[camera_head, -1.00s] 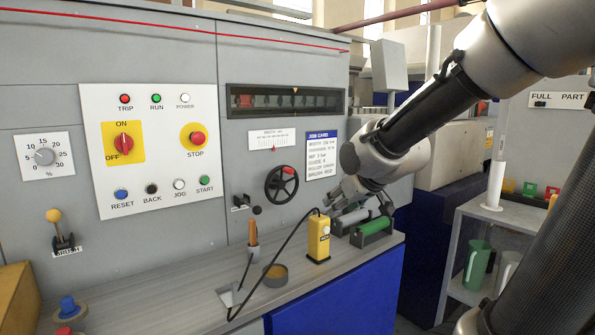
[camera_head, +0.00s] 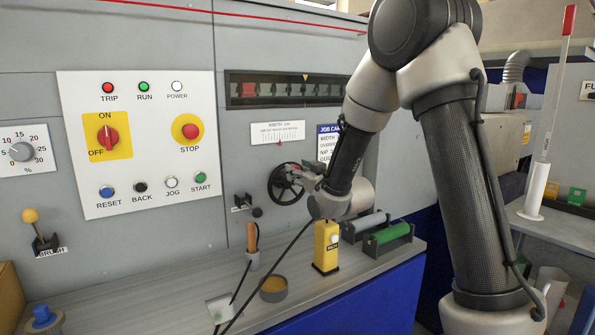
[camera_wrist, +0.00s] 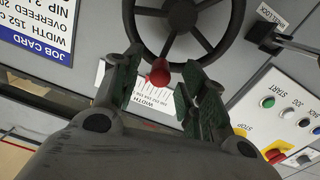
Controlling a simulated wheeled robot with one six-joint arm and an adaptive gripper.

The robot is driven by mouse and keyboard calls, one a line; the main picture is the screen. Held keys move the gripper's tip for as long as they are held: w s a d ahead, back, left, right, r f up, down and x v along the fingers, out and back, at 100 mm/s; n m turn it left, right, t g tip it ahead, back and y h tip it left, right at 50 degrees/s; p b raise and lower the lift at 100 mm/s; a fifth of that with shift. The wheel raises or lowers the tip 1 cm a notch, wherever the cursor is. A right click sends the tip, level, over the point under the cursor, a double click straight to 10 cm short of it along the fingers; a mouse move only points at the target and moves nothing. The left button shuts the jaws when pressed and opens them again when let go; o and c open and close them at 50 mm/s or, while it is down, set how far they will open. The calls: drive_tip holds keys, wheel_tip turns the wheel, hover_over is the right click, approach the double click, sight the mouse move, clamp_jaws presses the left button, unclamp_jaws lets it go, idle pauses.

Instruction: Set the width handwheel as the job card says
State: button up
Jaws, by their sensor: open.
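The black width handwheel (camera_head: 287,184) is on the grey machine face, partly hidden by my gripper in the head view. It also shows in the wrist view (camera_wrist: 222,43), with its red knob (camera_wrist: 158,72) between my open fingertips. My gripper (camera_head: 297,172) is at the wheel's right side; its fingers (camera_wrist: 155,88) stand either side of the knob, and I cannot tell whether they touch it. The white width scale (camera_head: 278,132) with a red pointer is above the wheel. The job card (camera_head: 327,143) is partly covered by my arm; its wrist-view text (camera_wrist: 40,28) is cut off.
A lever marked as a handwheel lock (camera_wrist: 268,38) sits beside the wheel. The panel with buttons (camera_head: 140,145) is left.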

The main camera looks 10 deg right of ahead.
drive_tip(key=shift+x, duration=0.95)
clamp_jaws()
drive_tip(key=shift+a, duration=0.1)
